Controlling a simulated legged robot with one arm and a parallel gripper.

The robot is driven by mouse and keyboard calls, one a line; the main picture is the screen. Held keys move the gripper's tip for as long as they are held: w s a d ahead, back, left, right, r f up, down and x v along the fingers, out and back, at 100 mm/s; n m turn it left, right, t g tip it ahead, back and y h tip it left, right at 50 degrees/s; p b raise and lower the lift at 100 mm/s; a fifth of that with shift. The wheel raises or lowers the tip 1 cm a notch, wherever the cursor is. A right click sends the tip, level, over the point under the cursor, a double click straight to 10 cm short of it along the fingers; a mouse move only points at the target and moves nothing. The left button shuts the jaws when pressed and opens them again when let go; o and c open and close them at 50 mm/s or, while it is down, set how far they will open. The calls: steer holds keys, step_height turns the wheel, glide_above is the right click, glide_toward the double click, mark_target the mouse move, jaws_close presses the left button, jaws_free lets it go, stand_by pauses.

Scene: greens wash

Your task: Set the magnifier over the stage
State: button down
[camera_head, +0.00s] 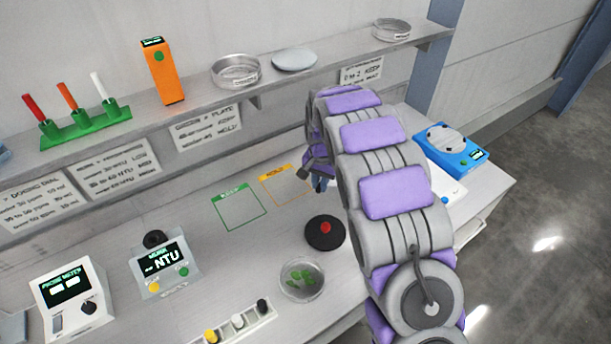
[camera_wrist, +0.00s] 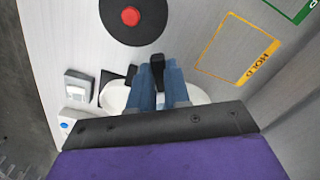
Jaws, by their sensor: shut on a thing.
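My gripper (camera_wrist: 158,88) has its blue fingers closed around a small black upright piece (camera_wrist: 157,64), which looks like the magnifier's handle. The rest of that piece is hidden by the fingers and the purple-padded link. In the head view the gripper (camera_head: 319,184) is small and partly behind my arm, above the bench and up and left of the arm's middle. A round black disc with a red spot, which looks like the stage, lies on the bench in the head view (camera_head: 318,243) and in the wrist view (camera_wrist: 114,28). The gripper is beside it, not over it.
A clear dish of green leaves (camera_head: 302,279) sits in front of the disc. Green (camera_head: 240,206) and orange (camera_head: 278,201) outlined squares lie behind it. A blue device (camera_head: 451,150) is at right.

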steer(key=w+d+n+p, duration=0.2)
steer(key=d+n, duration=0.9)
steer(key=d, duration=1.4)
steer(key=shift+w+d+r+n, duration=0.15)
steer(key=shift+w+d+n, duration=0.15)
steer(key=shift+n, duration=0.1)
steer(key=shift+r, duration=0.1)
steer(key=c, duration=1.2)
jaws_free()
steer(key=shift+w, duration=0.15)
steer(key=shift+o, duration=0.6)
steer(key=shift+d+f, duration=0.15)
steer(key=shift+f, duration=0.05)
step_height(320, 180, up, 17)
steer(key=shift+r, duration=0.15)
